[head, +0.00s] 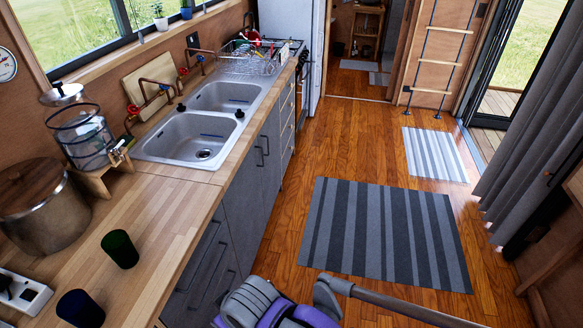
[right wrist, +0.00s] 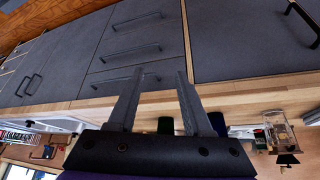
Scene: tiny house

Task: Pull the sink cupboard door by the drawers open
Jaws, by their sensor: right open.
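The grey sink cupboard doors are shut below the sink in the head view. The door by the near drawers (head: 240,200) has a dark vertical handle (head: 258,157). The wrist picture is upside down; there this door (right wrist: 62,50) is left of the drawers (right wrist: 150,35), and the pair of door handles (right wrist: 32,85) is further left. My right gripper (right wrist: 160,72) is open and empty, its fingers pointing toward the drawer fronts, apart from the door handles. My left gripper is not visible.
The wooden counter (head: 150,235) carries a double sink (head: 190,135), a dark green cup (head: 120,248), a dark blue cup (head: 80,308) and a metal pot (head: 42,210). A striped rug (head: 385,230) lies on the floor.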

